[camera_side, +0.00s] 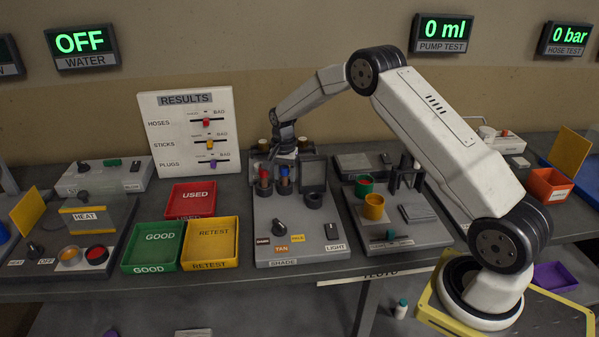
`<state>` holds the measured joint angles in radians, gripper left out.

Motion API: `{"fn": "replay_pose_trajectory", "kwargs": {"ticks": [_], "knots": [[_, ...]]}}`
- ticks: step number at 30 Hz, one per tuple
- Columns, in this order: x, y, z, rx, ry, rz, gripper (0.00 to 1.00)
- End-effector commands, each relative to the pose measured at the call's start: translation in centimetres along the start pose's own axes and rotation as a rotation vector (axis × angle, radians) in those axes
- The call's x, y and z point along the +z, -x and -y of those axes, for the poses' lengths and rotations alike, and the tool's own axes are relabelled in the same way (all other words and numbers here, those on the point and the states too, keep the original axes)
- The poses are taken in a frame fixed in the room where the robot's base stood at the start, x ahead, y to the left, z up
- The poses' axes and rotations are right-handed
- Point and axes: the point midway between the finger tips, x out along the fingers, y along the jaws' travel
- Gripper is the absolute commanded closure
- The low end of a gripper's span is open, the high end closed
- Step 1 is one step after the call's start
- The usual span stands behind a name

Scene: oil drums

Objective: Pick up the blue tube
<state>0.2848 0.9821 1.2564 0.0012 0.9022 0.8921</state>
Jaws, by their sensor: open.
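A small blue tube (284,181) stands upright in a holder at the back of the grey shade station (300,228). A similar red tube (263,182) stands just left of it. My gripper (284,150) points down close above the tubes, nearest the blue one. The fingers are small and dark here, and I cannot tell whether they touch the blue tube's top. Nothing is seen held in them.
An upright dark frame (314,172) stands right of the blue tube. The results board (188,130) stands behind left. Red (190,190), green (153,266) and yellow (210,265) trays lie left. Orange (373,206) and green (364,184) cups stand right.

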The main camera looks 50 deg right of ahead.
Motion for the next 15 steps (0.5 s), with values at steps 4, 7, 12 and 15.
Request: {"fn": "replay_pose_trajectory", "kwargs": {"ticks": [4, 7, 12, 15], "knots": [[-0.01, -0.14, 0.03, -0.001, 0.0, 0.0, 0.46], [0.0, -0.13, 0.03, -0.001, 0.0, 0.0, 0.46], [0.0, -0.12, 0.02, -0.001, 0.0, 0.0, 0.46], [0.0, -0.12, 0.02, -0.001, 0.0, 0.0, 0.46]]}}
